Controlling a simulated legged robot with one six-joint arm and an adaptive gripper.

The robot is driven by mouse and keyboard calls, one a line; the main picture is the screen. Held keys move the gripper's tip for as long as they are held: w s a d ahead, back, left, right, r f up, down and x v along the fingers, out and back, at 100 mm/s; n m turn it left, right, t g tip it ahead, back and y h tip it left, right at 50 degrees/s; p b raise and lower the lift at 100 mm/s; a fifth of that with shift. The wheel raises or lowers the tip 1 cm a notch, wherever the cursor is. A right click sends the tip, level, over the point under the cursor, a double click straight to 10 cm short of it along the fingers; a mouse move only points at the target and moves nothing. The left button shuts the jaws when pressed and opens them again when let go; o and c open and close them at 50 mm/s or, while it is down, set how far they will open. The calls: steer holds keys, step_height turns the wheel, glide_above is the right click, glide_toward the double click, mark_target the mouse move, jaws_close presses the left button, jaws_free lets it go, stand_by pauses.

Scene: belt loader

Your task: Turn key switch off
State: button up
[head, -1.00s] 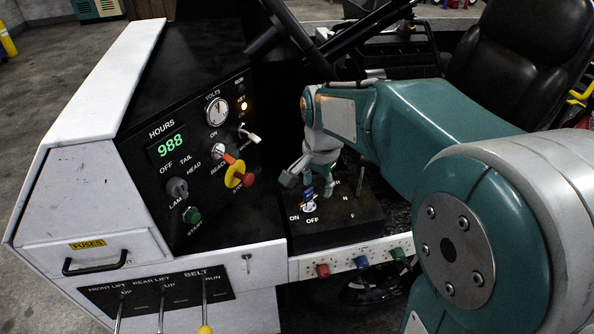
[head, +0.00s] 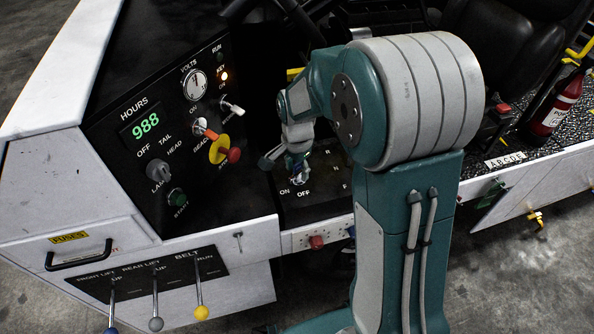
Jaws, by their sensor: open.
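The key switch (head: 300,182) sits on the low black panel, with ON printed at its left and OFF below it. Its key is mostly hidden behind my gripper, so I cannot tell which way it points. My gripper (head: 296,172) is open and is right at the switch, seen small and partly dark. I cannot tell whether its fingers touch the key.
The dash panel (head: 150,180) carries a lit hour meter (head: 145,126), a volts gauge and several knobs and switches. Levers with blue, grey and yellow (head: 202,312) knobs stand at the lower left. A black seat and a fire extinguisher (head: 556,105) are at right.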

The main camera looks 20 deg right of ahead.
steer(key=shift+f, duration=0.65)
jaws_close()
steer(key=shift+n, duration=0.8)
steer(key=shift+r+n, duration=0.1)
steer(key=shift+n, duration=2.2)
steer(key=shift+d+n, duration=0.1)
steer(key=shift+n, duration=2.2)
steer(key=shift+w+n, duration=0.1)
steer(key=shift+n, duration=0.6)
